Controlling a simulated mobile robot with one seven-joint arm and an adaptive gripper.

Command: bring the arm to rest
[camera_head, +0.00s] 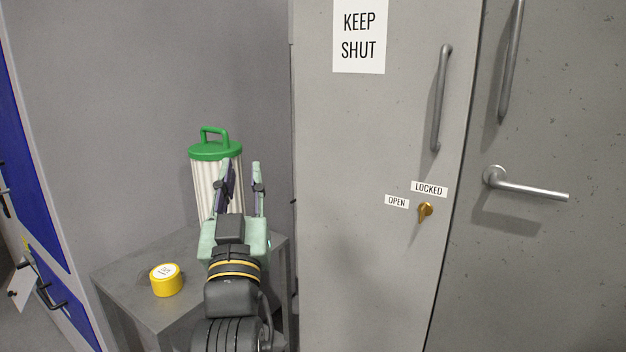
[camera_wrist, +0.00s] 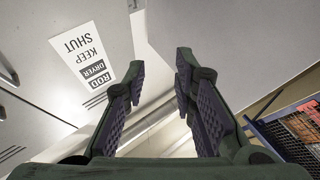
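My gripper (camera_head: 242,170) is in front of the grey side table's far edge in the head view, its two fingers pointing up. The fingers stand apart with nothing between them. In the wrist view my gripper (camera_wrist: 160,65) also shows open and empty, with ribbed dark pads facing each other. My wrist and forearm cover part of the table. The fingers overlap the white ribbed canister (camera_head: 202,190) with the green lid in the picture; I cannot tell how far apart they are in depth.
A yellow round container (camera_head: 166,281) stands on the grey table (camera_head: 125,272), left of my arm. A grey cabinet door (camera_head: 350,180) with a "KEEP SHUT" sign (camera_head: 359,36), a bar handle (camera_head: 441,98) and an orange latch (camera_head: 426,210) stands to the right. A lever handle (camera_head: 530,188) juts out farther right.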

